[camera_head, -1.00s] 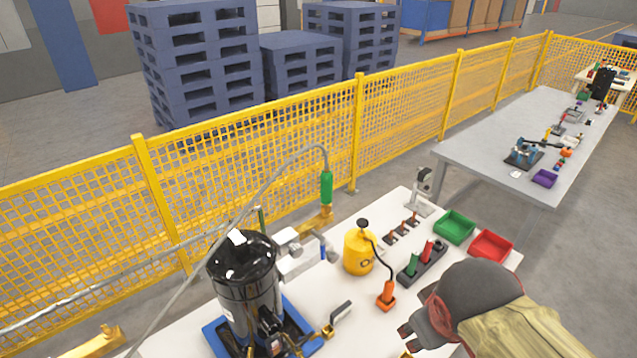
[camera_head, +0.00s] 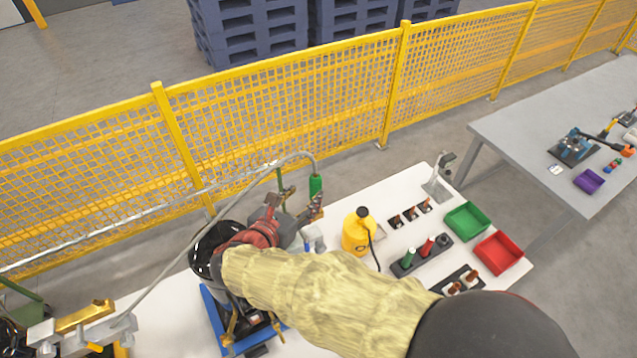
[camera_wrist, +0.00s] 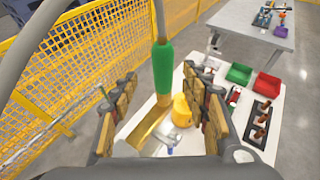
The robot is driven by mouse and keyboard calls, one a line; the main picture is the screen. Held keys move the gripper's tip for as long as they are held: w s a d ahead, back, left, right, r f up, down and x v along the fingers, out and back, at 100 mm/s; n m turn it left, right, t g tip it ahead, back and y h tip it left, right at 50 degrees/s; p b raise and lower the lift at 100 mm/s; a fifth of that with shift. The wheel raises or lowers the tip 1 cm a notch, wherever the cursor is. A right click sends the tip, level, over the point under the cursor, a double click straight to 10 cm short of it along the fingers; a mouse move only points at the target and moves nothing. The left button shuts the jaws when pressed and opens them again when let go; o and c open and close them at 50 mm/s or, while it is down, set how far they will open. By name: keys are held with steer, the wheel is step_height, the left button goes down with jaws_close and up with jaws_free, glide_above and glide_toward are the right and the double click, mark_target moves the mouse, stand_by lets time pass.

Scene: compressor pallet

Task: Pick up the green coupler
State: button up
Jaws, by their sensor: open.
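The green coupler (camera_head: 316,186) hangs upright from the end of a grey hose, beyond the black cylinder. In the wrist view the green coupler (camera_wrist: 163,68) shows large, with a brass lower end (camera_wrist: 153,122) pointing down. My gripper (camera_head: 294,203) is open near the coupler, its fingers partly covering the coupler's lower part in the head view. In the wrist view my gripper (camera_wrist: 160,98) has one padded finger on each side of the brass end. The green part is mostly above the fingertips. I see no contact; the exact depth is unclear.
The grey hose (camera_head: 245,180) arches over from the left. A black cylinder (camera_head: 212,243) sits under my arm on a blue tray (camera_head: 211,316). A yellow can (camera_head: 357,236), a green bin (camera_head: 467,221) and a red bin (camera_head: 499,253) stand on the white table. A yellow mesh fence (camera_head: 290,115) runs behind.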

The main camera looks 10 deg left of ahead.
mark_target(313, 188)
steer(key=x, duration=0.6)
steer(key=shift+w+d+r+p, duration=0.1)
steer(key=shift+d+r+p, duration=0.05)
steer(key=shift+d+p, duration=0.2)
steer(key=shift+w+f, duration=0.3)
steer(key=shift+w, duration=0.15)
steer(key=shift+d, duration=0.1)
steer(key=shift+c, duration=0.3)
steer(key=c, duration=1.1)
steer(key=shift+r, duration=0.1)
jaws_close()
